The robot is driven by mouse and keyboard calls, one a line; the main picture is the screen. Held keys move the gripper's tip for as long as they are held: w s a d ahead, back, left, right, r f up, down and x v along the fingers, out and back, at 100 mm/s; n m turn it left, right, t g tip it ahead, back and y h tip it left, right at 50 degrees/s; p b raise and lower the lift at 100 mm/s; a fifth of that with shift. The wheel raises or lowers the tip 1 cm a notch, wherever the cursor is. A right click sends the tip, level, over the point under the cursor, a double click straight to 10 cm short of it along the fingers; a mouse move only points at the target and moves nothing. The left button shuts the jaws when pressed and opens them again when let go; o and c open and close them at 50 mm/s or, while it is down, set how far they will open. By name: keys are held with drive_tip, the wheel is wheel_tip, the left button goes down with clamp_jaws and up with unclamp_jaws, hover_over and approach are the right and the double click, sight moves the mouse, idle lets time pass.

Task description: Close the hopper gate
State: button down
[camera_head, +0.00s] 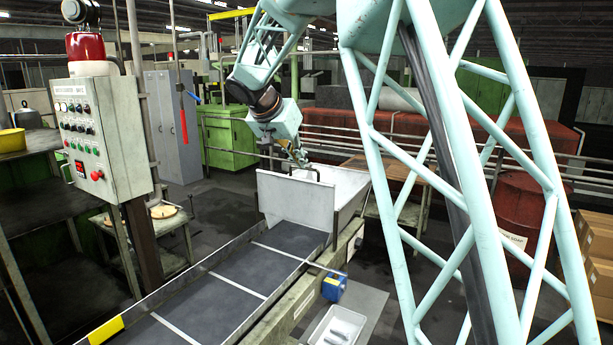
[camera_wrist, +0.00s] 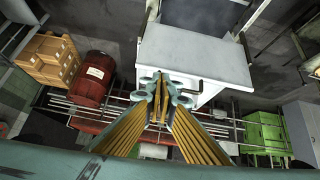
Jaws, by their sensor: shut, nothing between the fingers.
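The hopper (camera_head: 345,183) is a white sheet-metal bin at the far end of the conveyor. A white upright plate, which looks like its gate (camera_head: 296,208), stands across the conveyor end. A dark bent handle (camera_head: 318,172) shows at the plate's top edge. My gripper (camera_head: 301,160) is just above and behind that handle, pointing down, shut and empty. In the wrist view the gripper (camera_wrist: 162,84) is in front of the white hopper metal (camera_wrist: 195,52), with the dark handle (camera_wrist: 189,82) just right of the fingertips. I cannot tell whether they touch.
The dark conveyor bed (camera_head: 230,280) runs toward the lower left. A control box (camera_head: 100,130) with a red beacon stands at left. A blue device (camera_head: 334,287) and a white tray (camera_head: 338,328) are right of the conveyor. A red drum (camera_wrist: 92,78) and boxes (camera_wrist: 52,58) stand apart.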

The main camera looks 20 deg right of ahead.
drive_tip(key=w+f, duration=0.2)
drive_tip(key=w, duration=0.4)
drive_tip(key=shift+w+a+m, duration=0.15)
drive_tip(key=shift+a+m, duration=0.05)
drive_tip(key=shift+m, duration=0.2)
drive_tip(key=shift+f, duration=0.2)
drive_tip(key=p, duration=0.1)
hover_over(307, 200)
drive_tip(key=a, duration=0.1)
wheel_tip(307, 200, down, 7)
drive_tip(key=shift+s, duration=0.45)
drive_tip(key=shift+f+b, duration=4.65)
drive_tip(key=shift+b, duration=0.65)
drive_tip(key=shift+r, duration=0.1)
drive_tip(key=b+v, duration=0.1)
drive_tip(key=v, duration=0.9)
drive_tip(key=shift+a, duration=0.2)
drive_tip(key=shift+s, duration=0.2)
